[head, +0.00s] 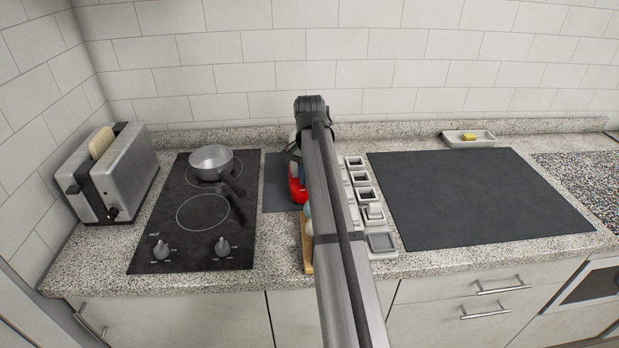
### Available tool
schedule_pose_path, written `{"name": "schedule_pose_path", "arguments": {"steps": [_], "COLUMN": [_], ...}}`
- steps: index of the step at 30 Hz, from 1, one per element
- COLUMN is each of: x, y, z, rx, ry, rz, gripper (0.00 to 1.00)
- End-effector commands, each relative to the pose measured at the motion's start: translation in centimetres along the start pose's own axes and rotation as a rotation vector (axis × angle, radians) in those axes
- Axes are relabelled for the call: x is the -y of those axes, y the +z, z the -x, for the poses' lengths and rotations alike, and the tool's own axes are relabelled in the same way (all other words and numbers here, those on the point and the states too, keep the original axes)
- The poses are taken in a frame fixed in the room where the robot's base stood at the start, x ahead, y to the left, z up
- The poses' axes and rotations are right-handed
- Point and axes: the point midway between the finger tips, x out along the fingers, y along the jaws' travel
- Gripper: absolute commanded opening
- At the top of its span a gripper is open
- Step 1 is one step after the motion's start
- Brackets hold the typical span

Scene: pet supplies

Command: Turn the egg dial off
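A grey pot (211,160) with a dark handle sits on the rear burner. My arm rises through the middle of the view, to the right of the cooktop. My gripper is hidden behind the arm, and its fingers do not show clearly.
A toaster (122,176) with bread stands left of the cooktop. A red object (297,190), partly hidden, is beside my arm. Several small square containers (364,194) line its right side. A dark mat (478,193) lies farther right. A white dish (469,139) holds a yellow item.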

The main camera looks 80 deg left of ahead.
Motion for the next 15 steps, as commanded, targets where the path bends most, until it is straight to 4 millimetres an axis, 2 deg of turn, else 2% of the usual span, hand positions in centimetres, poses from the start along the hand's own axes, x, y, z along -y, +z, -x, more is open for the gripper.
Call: {"name": "schedule_pose_path", "arguments": {"steps": [8,15], "x": [0.00,0.00], "y": [0.01,0.00], "z": [0.02,0.02], "rx": [0.000,0.000], "ry": [0.000,0.000], "rz": [0.056,0.216], "gripper": [0.00,0.00]}}
